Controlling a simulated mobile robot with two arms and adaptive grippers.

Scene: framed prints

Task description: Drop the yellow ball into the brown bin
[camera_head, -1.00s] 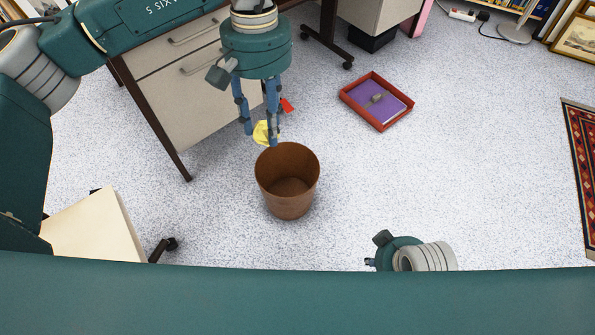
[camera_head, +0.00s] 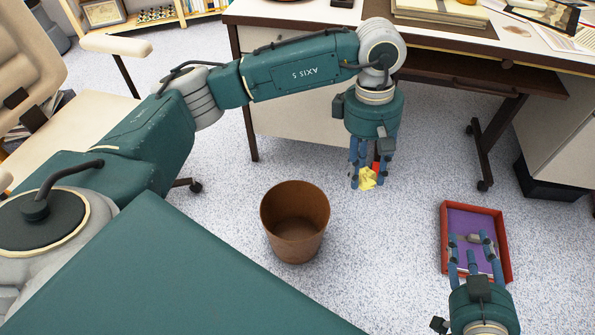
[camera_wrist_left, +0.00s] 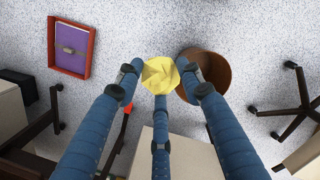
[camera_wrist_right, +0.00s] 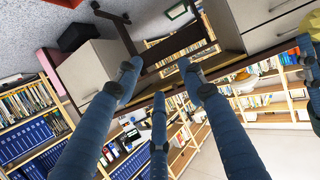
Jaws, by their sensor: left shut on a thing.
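The yellow ball (camera_head: 367,179), faceted like crumpled paper, is held between the fingertips of my left gripper (camera_head: 369,183). The left wrist view shows the ball (camera_wrist_left: 160,74) among all three fingers. The brown bin (camera_head: 295,222) stands upright and open on the floor. It looks empty in the head view. The held ball appears right of and beyond the bin, outside its rim. In the left wrist view the bin (camera_wrist_left: 215,70) is partly hidden by a finger. My right gripper (camera_head: 471,246) is open and empty, showing in front of the red tray.
A red tray (camera_head: 506,245) with a purple inside lies on the floor at right. A desk (camera_head: 300,120) stands behind my left arm, and a beige chair (camera_head: 60,125) is at left. A small red thing (camera_head: 376,166) shows by the left fingers. Floor around the bin is clear.

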